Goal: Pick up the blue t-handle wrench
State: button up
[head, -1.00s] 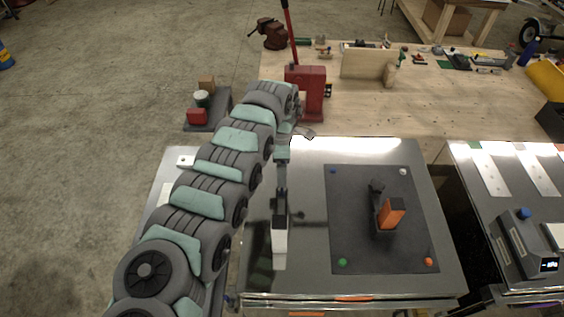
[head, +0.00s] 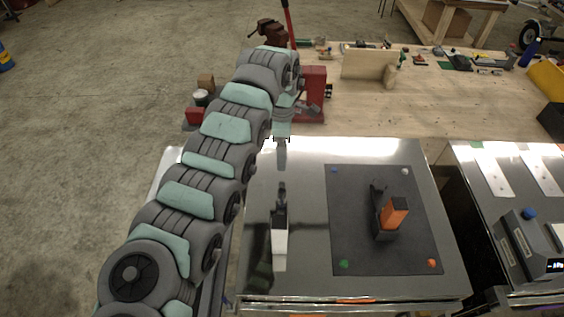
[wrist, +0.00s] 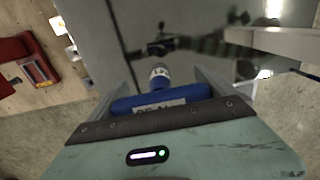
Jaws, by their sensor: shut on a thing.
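The blue t-handle wrench (wrist: 160,101) shows in the wrist view with its blue crossbar between the two fingers of my gripper (wrist: 162,92). My gripper is shut on it. Its shaft, with a white printed band, points away from the palm; the far end is hard to make out. In the head view my gripper (head: 282,131) is above the far edge of the shiny metal trailer top (head: 305,260), and I cannot make out the wrench there.
A black and white tool (head: 280,238) is on the metal top. A dark mat (head: 350,255) to the right bears an orange and black tool (head: 393,212). Behind are a wooden bench (head: 430,105) and a red press (head: 313,90), close to my arm.

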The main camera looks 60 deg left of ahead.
notch_tip(320, 180, up, 12)
jog(key=shift+r+b, duration=0.15)
jog(key=shift+b, duration=1.05)
jog(key=shift+w, duration=0.1)
